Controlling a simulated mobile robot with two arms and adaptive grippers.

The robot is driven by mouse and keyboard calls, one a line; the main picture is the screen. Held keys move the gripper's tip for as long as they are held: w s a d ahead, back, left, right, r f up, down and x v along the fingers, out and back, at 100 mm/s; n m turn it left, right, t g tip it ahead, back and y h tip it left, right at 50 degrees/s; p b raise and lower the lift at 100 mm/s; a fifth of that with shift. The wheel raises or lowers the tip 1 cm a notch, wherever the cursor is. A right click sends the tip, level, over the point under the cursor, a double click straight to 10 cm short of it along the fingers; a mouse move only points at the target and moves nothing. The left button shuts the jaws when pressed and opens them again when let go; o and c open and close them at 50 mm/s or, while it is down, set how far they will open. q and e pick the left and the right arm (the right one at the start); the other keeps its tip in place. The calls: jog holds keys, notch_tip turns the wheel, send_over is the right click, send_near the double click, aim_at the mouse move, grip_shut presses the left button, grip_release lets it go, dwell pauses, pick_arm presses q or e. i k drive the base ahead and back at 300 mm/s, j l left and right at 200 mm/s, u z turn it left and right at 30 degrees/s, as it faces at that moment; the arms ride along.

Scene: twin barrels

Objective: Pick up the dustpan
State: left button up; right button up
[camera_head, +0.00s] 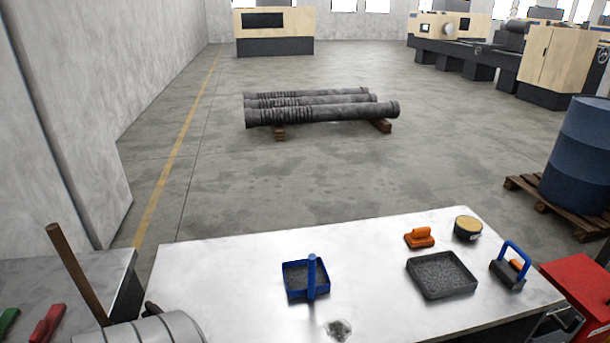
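The dustpan (295,268) looks like a shallow blue pan with an upright blue handle toward its front edge and grey speckled content or lining. It sits on the light metal table (220,275), near the middle. A small pile of dark grey debris (339,330) lies on the table in front of it, at the bottom of the view.
Right of the dustpan are a dark square tray (441,275), an orange-handled tool (419,238), a round tin (467,228) and a blue-handled block (508,270).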

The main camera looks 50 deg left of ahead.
aim_at(309, 277)
jog(key=u, duration=1.6)
